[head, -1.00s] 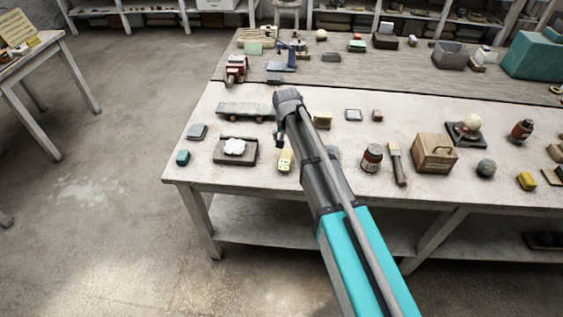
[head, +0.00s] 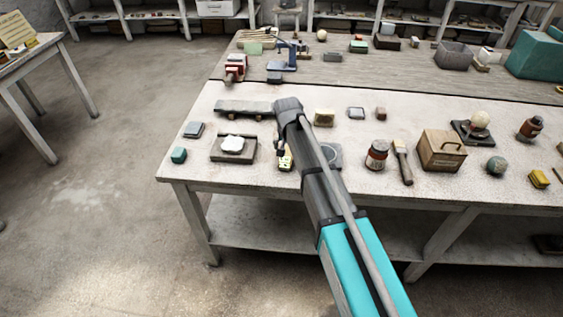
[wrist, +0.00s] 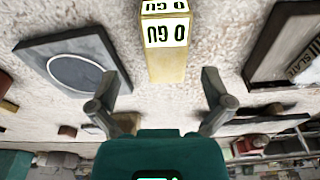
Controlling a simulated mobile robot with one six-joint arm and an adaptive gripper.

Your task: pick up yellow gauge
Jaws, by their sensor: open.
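The yellow gauge (wrist: 165,65) is a small yellow block with white faces bearing dark lettering. In the wrist view it stands at top centre, beyond and between the fingertips of my gripper (wrist: 158,88), touching neither. My gripper is open and empty. In the head view the gauge (head: 286,163) is on the pale workbench, near its front edge, partly hidden by my gripper and arm.
A dark square plate with a round disc (wrist: 75,75) lies left of the gauge in the wrist view, and a dark-framed slab (wrist: 285,45) lies right. On the workbench (head: 330,180), a brown jar (head: 377,155), a brush (head: 403,162) and a wooden box (head: 441,150) stand right of my arm.

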